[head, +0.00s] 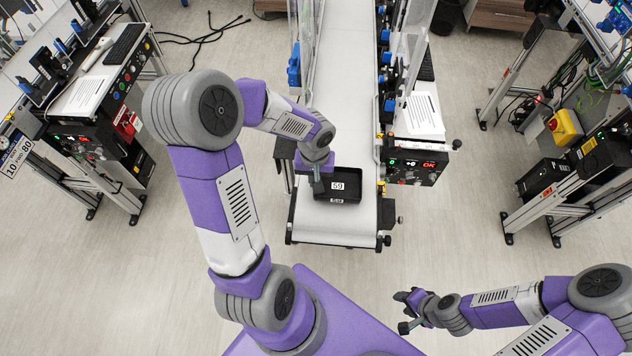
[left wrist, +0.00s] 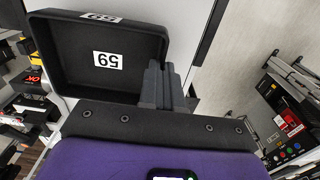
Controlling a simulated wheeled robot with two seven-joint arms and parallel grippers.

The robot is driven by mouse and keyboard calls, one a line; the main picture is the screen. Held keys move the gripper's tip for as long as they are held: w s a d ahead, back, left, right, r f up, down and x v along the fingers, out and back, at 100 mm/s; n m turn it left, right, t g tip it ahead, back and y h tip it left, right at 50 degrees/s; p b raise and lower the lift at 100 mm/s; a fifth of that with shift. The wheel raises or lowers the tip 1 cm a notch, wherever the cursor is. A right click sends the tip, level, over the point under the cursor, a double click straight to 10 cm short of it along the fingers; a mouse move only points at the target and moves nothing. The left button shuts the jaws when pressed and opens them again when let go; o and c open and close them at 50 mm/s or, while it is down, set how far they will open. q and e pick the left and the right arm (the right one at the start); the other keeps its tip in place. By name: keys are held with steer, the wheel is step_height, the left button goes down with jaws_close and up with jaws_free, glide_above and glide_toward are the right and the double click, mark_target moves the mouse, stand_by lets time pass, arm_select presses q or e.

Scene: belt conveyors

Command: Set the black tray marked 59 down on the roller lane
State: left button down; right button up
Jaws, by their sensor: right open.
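The black tray (head: 349,202) marked 59 is over the near end of the pale conveyor lane (head: 345,228), roughly level. I cannot tell whether it touches the surface. My left gripper (head: 317,183) is at the tray's left side. In the left wrist view its fingers (left wrist: 160,87) close around one side wall of the tray (left wrist: 65,75), whose inside with the 59 label faces the camera. My right gripper (head: 405,311) is open and empty, low over the floor to the right of the lane.
A black control box (head: 412,165) with buttons and a red display stands beside the lane on the right. Clear guard panels rise along the lane farther back. Other workstations stand at far left and far right. The lane behind the tray is clear.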

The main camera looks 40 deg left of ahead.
arm_select(q)
step_height(320, 180, down, 2)
steer(key=shift+s+f, duration=0.1)
steer(key=shift+f, duration=0.1)
steer(key=shift+f+b, duration=0.1)
steer(key=shift+b, duration=0.2)
steer(key=c, duration=1.3)
jaws_free()
steer(key=shift+c, duration=0.2)
